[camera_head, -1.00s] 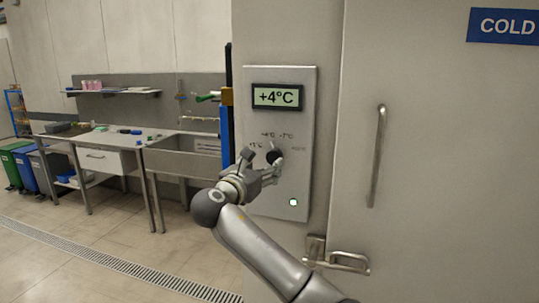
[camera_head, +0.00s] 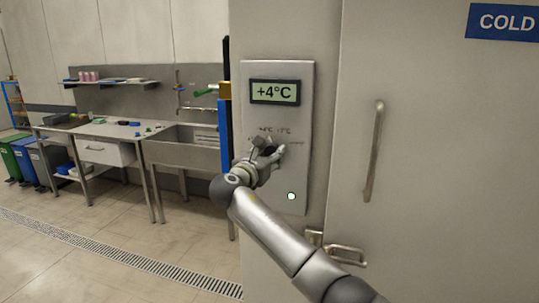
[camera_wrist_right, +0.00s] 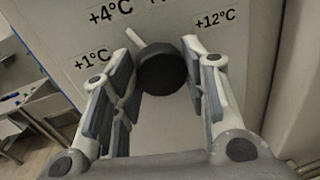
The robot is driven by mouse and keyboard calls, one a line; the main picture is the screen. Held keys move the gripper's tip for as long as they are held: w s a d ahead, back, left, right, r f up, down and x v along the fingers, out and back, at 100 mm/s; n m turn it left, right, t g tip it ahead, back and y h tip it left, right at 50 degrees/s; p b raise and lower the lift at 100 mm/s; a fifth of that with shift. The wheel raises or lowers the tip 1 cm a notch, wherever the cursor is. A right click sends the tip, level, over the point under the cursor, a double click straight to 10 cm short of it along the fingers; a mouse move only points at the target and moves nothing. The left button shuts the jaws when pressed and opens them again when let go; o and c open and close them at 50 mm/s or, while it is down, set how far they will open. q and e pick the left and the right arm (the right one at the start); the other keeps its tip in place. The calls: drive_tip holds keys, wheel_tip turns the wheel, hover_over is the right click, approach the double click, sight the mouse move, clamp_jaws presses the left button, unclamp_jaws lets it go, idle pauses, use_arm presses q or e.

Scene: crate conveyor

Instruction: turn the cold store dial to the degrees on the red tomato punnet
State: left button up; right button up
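The cold store dial is a black round knob (camera_wrist_right: 162,72) in the right wrist view, with a white pointer at its upper left towards the +4°C mark. Marks +1°C, +4°C and +12°C are legible around it; another is partly cut off. The control panel (camera_head: 298,130) has a display (camera_head: 276,92) reading +4°C. My right gripper (camera_head: 272,147) is at the dial and mostly hides it in the head view. In the right wrist view its open fingers (camera_wrist_right: 158,88) stand either side of the knob, with gaps visible. The red tomato punnet and my left gripper are not in view.
The cold store door with its long handle (camera_head: 374,150) is right of the panel, with a latch (camera_head: 345,255) low down. A small lit button (camera_head: 291,196) sits below the dial. A steel bench (camera_head: 105,132) and sink stand at left; the floor before them is clear.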

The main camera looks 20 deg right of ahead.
drive_tip(key=c, duration=0.4)
drive_tip(key=m+b, duration=0.1)
drive_tip(key=m, duration=0.3)
drive_tip(key=m+b, duration=0.1)
drive_tip(key=m, duration=0.2)
drive_tip(key=shift+m+y, duration=0.4)
drive_tip(key=m+y+b, duration=0.1)
drive_tip(key=m+b, duration=0.1)
drive_tip(key=m, duration=0.3)
drive_tip(key=shift+d+m+b, duration=0.1)
drive_tip(key=shift+m+b, duration=0.6)
drive_tip(key=shift+m, duration=1.2)
drive_tip(key=shift+y, duration=0.3)
